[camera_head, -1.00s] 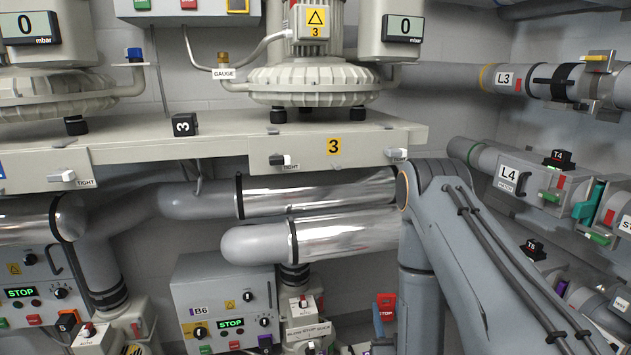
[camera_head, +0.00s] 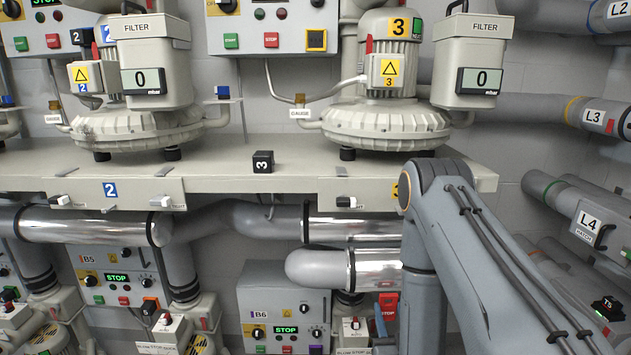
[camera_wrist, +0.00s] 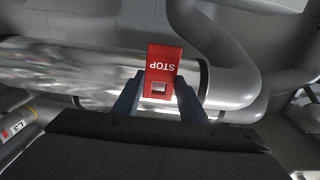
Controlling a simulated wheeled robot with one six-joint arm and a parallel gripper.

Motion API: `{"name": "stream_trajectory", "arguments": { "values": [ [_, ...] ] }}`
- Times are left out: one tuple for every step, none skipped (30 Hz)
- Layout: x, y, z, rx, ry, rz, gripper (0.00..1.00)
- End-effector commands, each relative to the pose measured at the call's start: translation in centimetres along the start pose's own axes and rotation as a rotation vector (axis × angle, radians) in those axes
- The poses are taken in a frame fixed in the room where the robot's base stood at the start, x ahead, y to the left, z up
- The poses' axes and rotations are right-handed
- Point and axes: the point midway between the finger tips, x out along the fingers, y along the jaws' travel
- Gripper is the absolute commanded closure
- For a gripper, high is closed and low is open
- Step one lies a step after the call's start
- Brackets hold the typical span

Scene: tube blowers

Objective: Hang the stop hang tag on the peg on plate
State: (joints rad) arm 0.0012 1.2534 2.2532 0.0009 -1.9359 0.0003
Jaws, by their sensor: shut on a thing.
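The red stop hang tag (camera_wrist: 161,68) is between the two fingers of my gripper (camera_wrist: 158,95) in the wrist view. Its white STOP lettering appears upside down, and a small pale slot shows near its lower end. My gripper is shut on it. I cannot make out a peg on a plate in either view.
A long shelf (camera_head: 225,181) carries the blowers and a black block marked 3 (camera_head: 263,161). Shiny pipes (camera_head: 354,228) run below it. A control box B6 (camera_head: 285,312) stands under the pipes. Several labelled pipes, including L4 (camera_head: 587,220), line the right wall.

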Motion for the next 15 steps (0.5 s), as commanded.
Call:
{"name": "stream_trajectory", "arguments": {
  "values": [
    [-0.6, 0.0, -2.0, 0.0, 0.0, -0.001, 0.83],
    [-0.8, 0.0, -2.7, 0.0, 0.0, -0.001, 0.83],
    [-1.0, -0.1, -3.6, 0.0, 0.0, -0.001, 0.83],
    [-1.2, -0.1, -4.3, 0.0, 0.0, -0.002, 0.83],
    [-1.4, -0.1, -5.0, 0.0, 0.0, -0.002, 0.83],
    [-1.6, -0.1, -5.8, 0.0, 0.0, -0.002, 0.83],
    [-1.8, -0.1, -6.5, 0.0, 0.0, -0.002, 0.83],
    [-2.0, -0.1, -7.2, 0.0, 0.0, -0.002, 0.83],
    [-2.2, -0.1, -8.1, 0.0, 0.0, -0.002, 0.83],
    [-2.4, -0.1, -8.7, 0.0, 0.0, -0.002, 0.83],
    [-2.6, -0.1, -9.4, 0.0, 0.0, -0.002, 0.83],
    [-2.9, -0.1, -10.3, 0.0, 0.0, -0.002, 0.83],
    [-3.0, -0.1, -10.9, 0.0, 0.0, -0.002, 0.83],
    [-3.2, -0.1, -11.5, 0.0, 0.0, -0.002, 0.83],
    [-3.4, -0.1, -12.2, 0.0, 0.0, -0.002, 0.83]
  ]
}}
